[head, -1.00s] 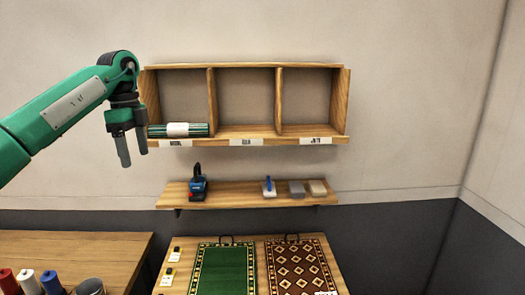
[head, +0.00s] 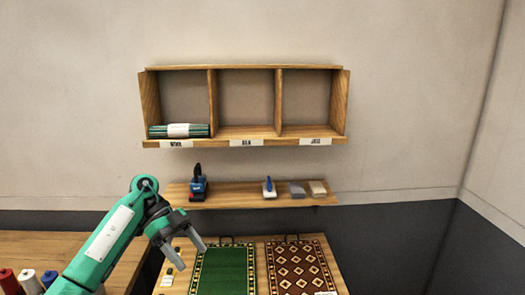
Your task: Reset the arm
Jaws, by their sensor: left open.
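My left arm comes in from the lower left in the head view. Its left gripper (head: 190,257) is open and empty, with its two fingers apart. It appears in front of the left edge of the green rug (head: 226,272), below the small wall shelf. I cannot tell whether a finger touches anything. My right gripper is not in view.
A wall rack (head: 246,142) has three compartments; a rolled green rug (head: 194,130) with a white band lies in the left one. A shelf (head: 235,200) below holds a blue tool (head: 198,187), a brush (head: 268,188) and blocks. A red patterned rug (head: 300,268) lies right; spools (head: 28,280) stand lower left.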

